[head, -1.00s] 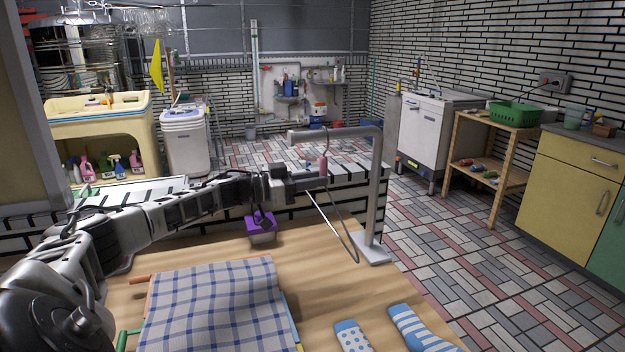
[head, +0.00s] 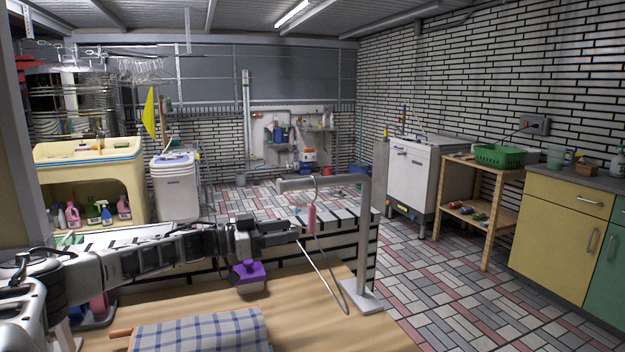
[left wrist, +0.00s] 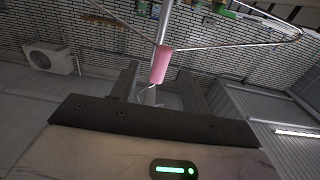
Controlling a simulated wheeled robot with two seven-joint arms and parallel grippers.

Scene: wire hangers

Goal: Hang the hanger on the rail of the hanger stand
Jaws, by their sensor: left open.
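The wire hanger (head: 322,266) has a pink sleeve (head: 311,218) below its hook. In the head view it hangs from the rail (head: 318,183) of the grey hanger stand (head: 364,245), its hook over the bar and its wire body below, seen nearly edge-on. My left gripper (head: 295,231) is open and empty, just left of the sleeve and apart from it. In the left wrist view, the sleeve (left wrist: 161,65) shows beyond the spread fingers (left wrist: 162,88), with the hook partly seen between them. My right gripper is out of view.
The stand stands near the right end of the wooden table (head: 310,320). A purple-topped container (head: 249,276) sits below my left gripper. A blue checked cloth (head: 200,333) lies at the front. Tabletop between cloth and stand is clear.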

